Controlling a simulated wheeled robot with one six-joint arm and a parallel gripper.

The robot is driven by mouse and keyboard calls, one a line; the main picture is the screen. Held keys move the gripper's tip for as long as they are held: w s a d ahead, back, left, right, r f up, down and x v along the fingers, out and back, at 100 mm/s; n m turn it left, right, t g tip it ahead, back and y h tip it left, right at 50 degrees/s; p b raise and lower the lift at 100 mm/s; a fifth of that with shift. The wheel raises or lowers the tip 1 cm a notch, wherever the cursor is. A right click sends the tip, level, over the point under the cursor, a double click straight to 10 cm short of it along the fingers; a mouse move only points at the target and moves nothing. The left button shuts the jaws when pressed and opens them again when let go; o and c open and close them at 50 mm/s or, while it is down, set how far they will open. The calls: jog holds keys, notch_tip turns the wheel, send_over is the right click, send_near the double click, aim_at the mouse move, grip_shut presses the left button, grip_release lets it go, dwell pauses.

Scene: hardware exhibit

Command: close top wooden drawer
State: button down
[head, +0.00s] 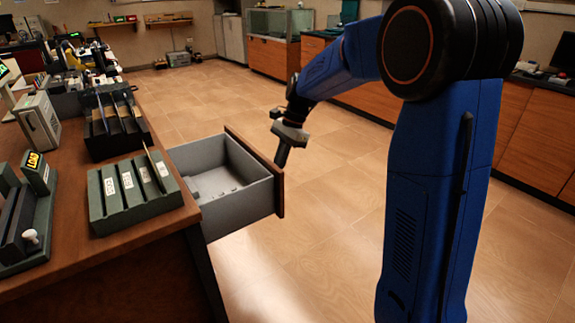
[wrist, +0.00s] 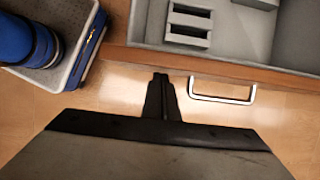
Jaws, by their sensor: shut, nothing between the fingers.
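The top wooden drawer (head: 222,180) is pulled out from the wooden counter in the head view. It has a grey inside and a brown wooden front. In the wrist view its front edge (wrist: 215,70) runs across the upper part, with a silver bar handle (wrist: 222,98) on its face. My gripper (head: 282,160) is just outside the drawer front in the head view. In the wrist view my gripper (wrist: 160,78) is shut and empty, with its tips close to the front edge, left of the handle. I cannot tell whether they touch it.
The counter top (head: 140,237) holds a dark green slotted block (head: 135,190), a black rack (head: 115,125) and a white box (head: 38,122). Open tiled floor (head: 325,215) lies right of the drawer. Wooden cabinets (head: 530,140) line the far right side.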

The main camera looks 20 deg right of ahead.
jog(key=s+a, duration=0.4)
jog(key=a, duration=0.9)
jog(key=s+a, duration=0.4)
jog(key=a, duration=0.9)
jog(key=shift+s, duration=0.25)
jog(key=shift+a, duration=0.2)
jog(key=shift+d, duration=0.1)
